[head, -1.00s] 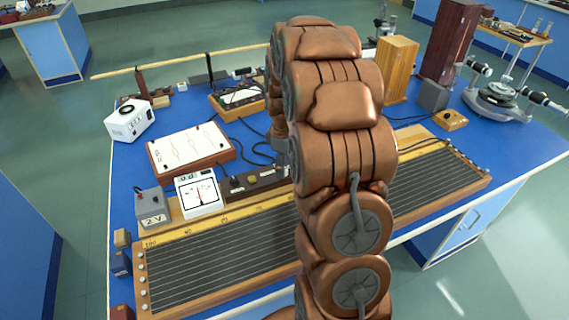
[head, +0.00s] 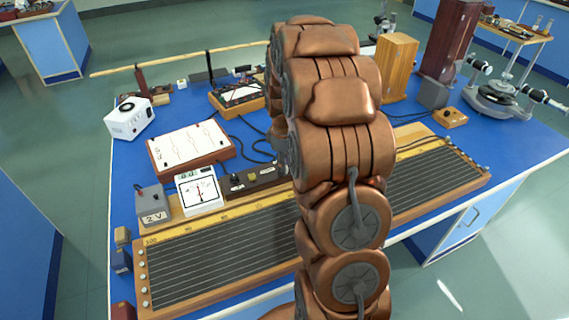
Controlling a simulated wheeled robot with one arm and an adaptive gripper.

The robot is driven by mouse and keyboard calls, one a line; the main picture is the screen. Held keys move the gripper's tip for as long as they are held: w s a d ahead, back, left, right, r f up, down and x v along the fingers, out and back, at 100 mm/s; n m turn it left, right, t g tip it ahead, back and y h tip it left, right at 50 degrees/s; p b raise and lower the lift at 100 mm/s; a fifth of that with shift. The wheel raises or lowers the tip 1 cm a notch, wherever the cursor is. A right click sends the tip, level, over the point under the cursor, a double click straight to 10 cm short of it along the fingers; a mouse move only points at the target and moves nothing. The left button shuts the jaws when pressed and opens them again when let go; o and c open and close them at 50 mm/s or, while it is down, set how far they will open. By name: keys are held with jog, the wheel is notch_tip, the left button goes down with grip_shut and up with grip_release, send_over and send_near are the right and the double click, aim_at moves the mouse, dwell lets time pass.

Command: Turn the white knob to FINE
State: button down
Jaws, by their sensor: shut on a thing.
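A dark brown box (head: 254,180) lies flat behind the long wired board, right of the white meter. A black knob (head: 237,179) and a yellowish part (head: 252,177) show on its top. Its right end runs up to my copper arm, which covers the middle of the bench. I cannot make out a white knob or the word FINE on any thing here. My gripper is hidden behind my arm links, so I cannot see its fingers or what is between them.
The long wired board (head: 225,252) crosses the front of the blue bench. A white meter (head: 198,191) and a grey 2 V box (head: 153,203) stand behind it. A white-topped box (head: 190,146) and a wooden block (head: 397,68) are further back. Dark cables lie behind the brown box.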

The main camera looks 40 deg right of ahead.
jog(key=shift+f+m+b, duration=0.1)
jog(key=shift+m+b, duration=0.3)
jog(key=shift+b, duration=0.4)
jog(key=m+b, duration=0.3)
jog(key=shift+f+m, duration=0.1)
jog(key=shift+m, duration=0.2)
jog(key=m+b, duration=0.2)
jog(key=m, duration=0.1)
jog(key=shift+m+b, duration=0.3)
jog(key=m+b, duration=0.1)
jog(key=m, duration=0.2)
jog(key=shift+m+b, duration=0.3)
jog(key=shift+b, duration=0.1)
jog(key=m, duration=0.3)
jog(key=m+b, duration=0.1)
jog(key=m, duration=0.2)
jog(key=shift+r+m+b, duration=0.2)
jog(key=shift+m+b, duration=0.1)
jog(key=m, duration=0.5)
jog(key=shift+m, duration=0.3)
